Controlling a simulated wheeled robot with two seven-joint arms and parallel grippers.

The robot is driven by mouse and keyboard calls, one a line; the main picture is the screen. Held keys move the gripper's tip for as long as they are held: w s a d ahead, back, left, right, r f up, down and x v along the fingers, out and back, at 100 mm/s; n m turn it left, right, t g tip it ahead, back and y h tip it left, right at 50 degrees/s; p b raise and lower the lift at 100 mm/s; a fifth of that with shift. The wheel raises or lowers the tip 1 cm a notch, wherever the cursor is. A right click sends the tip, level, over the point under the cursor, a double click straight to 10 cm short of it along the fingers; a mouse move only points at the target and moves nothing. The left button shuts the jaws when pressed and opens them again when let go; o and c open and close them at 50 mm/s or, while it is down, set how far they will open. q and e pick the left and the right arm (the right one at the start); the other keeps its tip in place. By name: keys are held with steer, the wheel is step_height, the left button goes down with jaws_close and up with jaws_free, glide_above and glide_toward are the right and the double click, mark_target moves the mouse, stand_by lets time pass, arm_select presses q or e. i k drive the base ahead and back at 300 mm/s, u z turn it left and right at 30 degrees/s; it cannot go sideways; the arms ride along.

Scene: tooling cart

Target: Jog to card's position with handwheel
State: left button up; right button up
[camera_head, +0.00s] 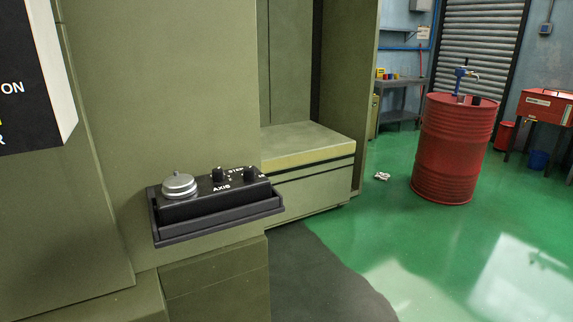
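A black handwheel pendant (214,202) sits in a dark tray-like holder (222,222) on the front of the olive-green machine. Its silver handwheel (180,184) is at the left end. A knob by the AXIS label (218,174) and a knob by the STEP label (250,173) are to the right of it. The knob settings are too small to read. A black and white card or sign (35,85) with partly cut-off white lettering shows at the upper left edge; I cannot tell whether it is the task's card. Neither of my grippers is in view.
The olive machine body (160,80) fills the left, with a ledge (305,145) right of the pendant. A red drum (455,150) with a pump on top stands on the green floor. A red parts washer (546,105) and a grey bench (402,85) are behind. Open floor lies at right.

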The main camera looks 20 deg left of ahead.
mark_target(177, 186)
steer(key=z, duration=1.15)
steer(key=i, duration=1.95)
steer(key=u, duration=3.7)
